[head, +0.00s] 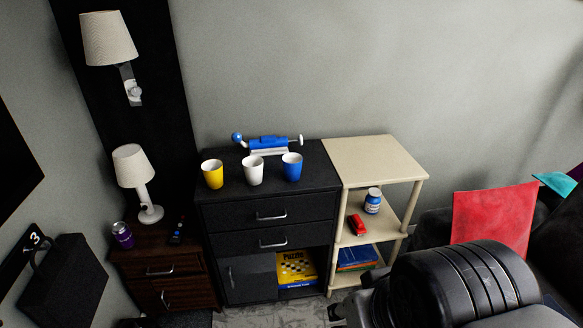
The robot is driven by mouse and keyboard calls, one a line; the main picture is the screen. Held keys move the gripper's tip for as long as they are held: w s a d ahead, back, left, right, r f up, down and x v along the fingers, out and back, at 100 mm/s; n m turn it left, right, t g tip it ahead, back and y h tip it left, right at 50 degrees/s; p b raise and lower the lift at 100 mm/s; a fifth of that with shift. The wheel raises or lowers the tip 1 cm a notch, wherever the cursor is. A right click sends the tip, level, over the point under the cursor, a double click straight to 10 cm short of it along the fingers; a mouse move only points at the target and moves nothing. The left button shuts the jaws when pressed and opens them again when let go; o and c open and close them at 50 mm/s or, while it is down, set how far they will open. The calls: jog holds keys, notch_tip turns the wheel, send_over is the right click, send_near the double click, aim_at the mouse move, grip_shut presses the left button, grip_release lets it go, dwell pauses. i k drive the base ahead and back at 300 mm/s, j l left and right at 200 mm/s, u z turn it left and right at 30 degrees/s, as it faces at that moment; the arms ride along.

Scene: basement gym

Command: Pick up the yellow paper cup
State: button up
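The yellow paper cup (213,176) stands upright on the black dresser (270,203), at the left of a row of three cups. A white cup (253,172) stands just right of it, and a blue cup (291,168) is at the right end. My arm shows large at the lower right. What looks like the tip of my gripper (337,312) shows small at the bottom edge, well below and right of the yellow cup and apart from it. Its fingers are too small and cut off to tell whether they are open or shut.
A blue and white device (268,144) lies behind the cups. A beige shelf (378,158) with a bare top adjoins the dresser on the right. A lower brown nightstand (155,250) with a lamp (134,172) and a purple can (122,235) stands left.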

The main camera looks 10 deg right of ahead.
aim_at(214, 175)
jog(key=i+j, duration=0.45)
jog(key=i, duration=0.15)
jog(key=i+j, duration=0.95)
jog(key=i, duration=0.25)
